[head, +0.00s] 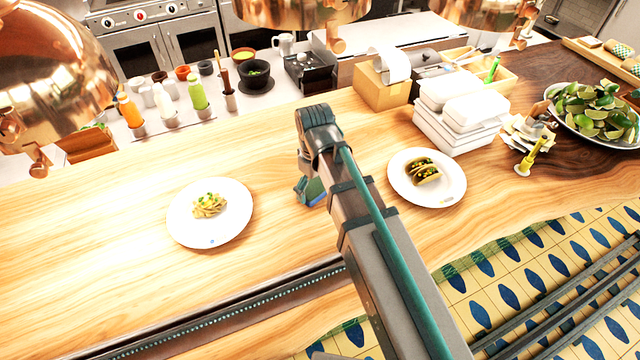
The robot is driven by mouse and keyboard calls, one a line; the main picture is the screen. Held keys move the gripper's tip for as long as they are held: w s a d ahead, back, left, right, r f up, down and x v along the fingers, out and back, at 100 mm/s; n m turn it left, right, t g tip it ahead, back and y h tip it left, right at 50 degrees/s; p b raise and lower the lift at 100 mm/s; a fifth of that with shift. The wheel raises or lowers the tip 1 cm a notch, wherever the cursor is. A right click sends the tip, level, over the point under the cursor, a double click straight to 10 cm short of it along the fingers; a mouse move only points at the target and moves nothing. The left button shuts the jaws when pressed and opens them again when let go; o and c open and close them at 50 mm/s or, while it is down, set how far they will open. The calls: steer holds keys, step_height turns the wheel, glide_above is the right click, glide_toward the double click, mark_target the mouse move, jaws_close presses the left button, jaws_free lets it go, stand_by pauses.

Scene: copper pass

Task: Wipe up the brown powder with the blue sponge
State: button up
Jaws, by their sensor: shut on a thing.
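My gripper (304,188) is low over the wooden counter, between the two white plates, and mostly hidden behind my arm. It is shut on the blue sponge (316,192), of which only a small blue part shows at the arm's left edge. The sponge is at or close to the counter top; I cannot tell whether it touches. No brown powder shows in this view; my arm covers part of the counter near the gripper.
A white plate with pasta (185,232) stands to the left, and a white plate with tacos (447,192) to the right. White takeout boxes (455,130) and a bowl of limes (560,122) stand farther right. Copper lamps (60,70) hang above. The counter (90,260) at left is clear.

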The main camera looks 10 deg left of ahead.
steer(key=shift+s+a+f, duration=0.1)
steer(key=shift+s+a, duration=0.4)
steer(key=shift+a, duration=0.2)
steer(key=shift+s+a, duration=0.5)
steer(key=shift+a, duration=0.15)
steer(key=shift+a+p, duration=0.1)
steer(key=shift+p, duration=0.4)
steer(key=shift+w, duration=0.1)
steer(key=shift+w+d+r+p, duration=0.2)
steer(key=shift+w+d, duration=0.3)
steer(key=shift+d, duration=0.25)
steer(key=shift+w+d+r+p, duration=0.1)
steer(key=shift+w+d+p, duration=0.05)
steer(key=shift+w+d, duration=0.45)
steer(key=shift+w+d+f+p, duration=0.1)
steer(key=shift+w+d, duration=0.55)
steer(key=shift+d, duration=0.45)
steer(key=shift+w+d+f+p, duration=0.15)
steer(key=shift+w+d, duration=0.55)
steer(key=shift+d, duration=0.35)
steer(key=shift+w+d+f+p, duration=0.1)
steer(key=shift+w+d, duration=0.55)
steer(key=shift+d, duration=0.45)
steer(key=shift+w+d+r, duration=0.1)
steer(key=shift+d+r, duration=0.05)
